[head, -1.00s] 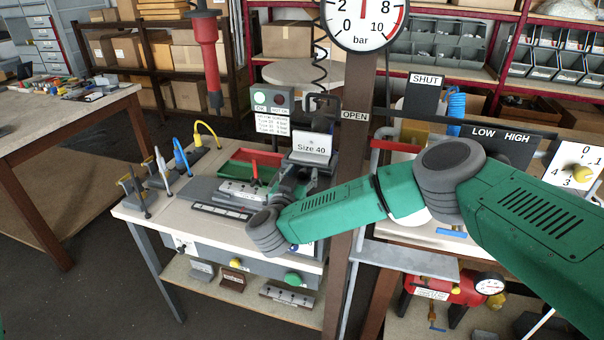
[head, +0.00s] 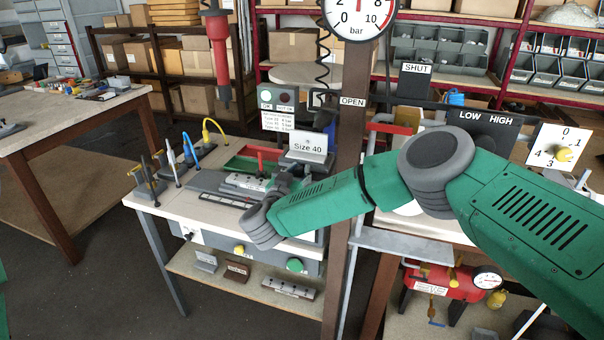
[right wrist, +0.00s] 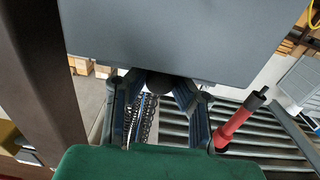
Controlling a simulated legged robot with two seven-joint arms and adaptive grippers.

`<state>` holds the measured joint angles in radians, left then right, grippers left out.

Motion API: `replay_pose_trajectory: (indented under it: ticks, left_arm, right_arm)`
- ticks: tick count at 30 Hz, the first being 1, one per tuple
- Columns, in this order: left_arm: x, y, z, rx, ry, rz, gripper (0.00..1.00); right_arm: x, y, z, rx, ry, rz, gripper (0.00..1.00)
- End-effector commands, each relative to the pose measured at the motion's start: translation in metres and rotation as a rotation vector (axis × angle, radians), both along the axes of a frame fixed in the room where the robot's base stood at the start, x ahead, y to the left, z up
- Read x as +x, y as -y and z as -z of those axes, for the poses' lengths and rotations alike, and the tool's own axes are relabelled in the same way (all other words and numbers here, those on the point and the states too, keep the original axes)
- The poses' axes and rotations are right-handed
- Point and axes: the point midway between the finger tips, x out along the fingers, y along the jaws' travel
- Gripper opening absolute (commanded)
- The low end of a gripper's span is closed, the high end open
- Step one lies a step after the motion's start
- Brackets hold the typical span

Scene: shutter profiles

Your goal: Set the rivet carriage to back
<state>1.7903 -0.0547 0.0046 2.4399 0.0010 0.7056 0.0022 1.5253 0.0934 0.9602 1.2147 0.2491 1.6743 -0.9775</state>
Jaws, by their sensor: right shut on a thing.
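The likely rivet carriage is the grey block labelled "Size 40" (head: 308,146) on the bench's right side. In the head view, my right arm hides most of what lies under it. My right gripper (right wrist: 158,103) has its two fingers on either side of a dark round knob (right wrist: 158,82), shut on it. A broad grey face (right wrist: 170,35), probably this block, fills the top of the wrist view. In the head view the fingers are mostly hidden behind my wrist. My left gripper is not in view.
A brown post (head: 349,150) with a pressure gauge (head: 358,14) stands right beside the block. A red tool (head: 218,58) hangs over the bench (head: 165,200). Several upright coloured tools line its left side. A green tray (head: 240,163) lies behind my wrist.

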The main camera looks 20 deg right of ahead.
Motion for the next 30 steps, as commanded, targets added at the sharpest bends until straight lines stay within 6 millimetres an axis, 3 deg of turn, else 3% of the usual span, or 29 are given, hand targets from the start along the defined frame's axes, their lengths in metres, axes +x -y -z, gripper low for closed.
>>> replay_pose_trajectory:
  ticks: [7, 8, 9, 10, 22, 30]
  left_arm:
    - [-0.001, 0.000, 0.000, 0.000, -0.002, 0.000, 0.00]
    - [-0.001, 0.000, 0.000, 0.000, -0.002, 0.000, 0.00]
    - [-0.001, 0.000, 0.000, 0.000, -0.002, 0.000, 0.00]
    - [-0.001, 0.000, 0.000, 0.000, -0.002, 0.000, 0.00]
    - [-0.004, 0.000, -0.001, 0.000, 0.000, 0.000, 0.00]
    - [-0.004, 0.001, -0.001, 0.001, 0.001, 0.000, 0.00]
  right_arm:
    - [-0.003, -0.008, 0.005, 0.009, -0.011, -0.023, 0.00]
    - [-0.003, -0.008, 0.005, 0.008, -0.012, -0.023, 0.21]
    - [-0.003, -0.008, 0.005, 0.007, -0.011, -0.023, 0.35]
    - [-0.003, -0.008, 0.005, 0.007, -0.011, -0.023, 0.42]
    - [-0.008, -0.011, 0.003, 0.005, -0.008, -0.021, 0.42]
    - [-0.052, -0.039, 0.003, 0.006, -0.008, -0.024, 0.42]
